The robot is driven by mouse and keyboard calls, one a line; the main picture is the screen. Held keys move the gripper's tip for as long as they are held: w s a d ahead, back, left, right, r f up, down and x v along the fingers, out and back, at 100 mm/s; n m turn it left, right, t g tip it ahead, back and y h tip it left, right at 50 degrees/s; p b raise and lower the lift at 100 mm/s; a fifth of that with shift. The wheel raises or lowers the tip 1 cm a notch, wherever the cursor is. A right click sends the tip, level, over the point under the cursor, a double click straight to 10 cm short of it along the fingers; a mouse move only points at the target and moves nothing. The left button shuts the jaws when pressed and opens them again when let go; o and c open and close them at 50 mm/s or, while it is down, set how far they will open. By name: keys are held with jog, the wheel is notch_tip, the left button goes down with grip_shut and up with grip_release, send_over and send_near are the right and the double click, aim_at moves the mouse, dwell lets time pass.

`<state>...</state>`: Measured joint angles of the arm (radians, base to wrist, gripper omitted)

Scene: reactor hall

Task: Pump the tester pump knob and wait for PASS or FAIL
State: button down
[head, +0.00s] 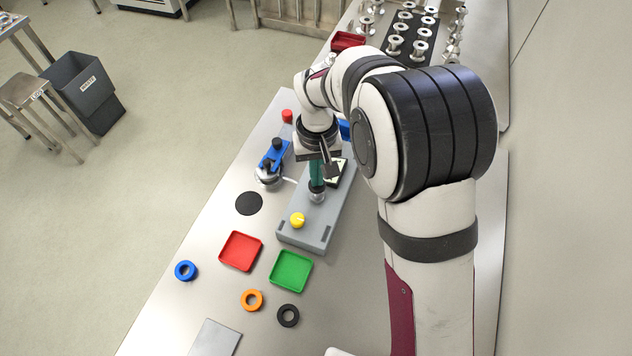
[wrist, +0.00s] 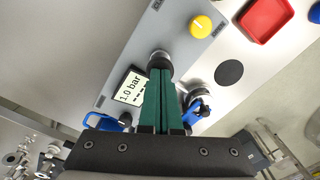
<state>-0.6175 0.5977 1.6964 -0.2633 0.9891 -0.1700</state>
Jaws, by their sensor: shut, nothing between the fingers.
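The tester (head: 303,235) is a long grey box on the bench. The tester's display (wrist: 131,88) reads "1.0 bar" above a row of dashes; neither PASS nor FAIL is visible. A yellow knob (head: 297,219) sits nearer the tester's front end. My gripper (head: 317,183) points down with its green fingers closed together and empty. The fingertips (wrist: 160,76) are right at the top of the pump knob and partly cover it; I cannot tell whether they touch.
A blue clamp on a silver fitting (head: 272,158) stands close left of the tester. A red tray (head: 241,251), a green tray (head: 291,271) and blue, orange and black rings lie in front. A black disc (head: 249,203) lies left of the tester.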

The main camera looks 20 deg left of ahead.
jog(key=shift+f, duration=1.25)
jog(key=shift+r, duration=2.2)
jog(key=shift+f, duration=0.3)
jog(key=shift+f, duration=1.85)
jog(key=shift+r, duration=2.2)
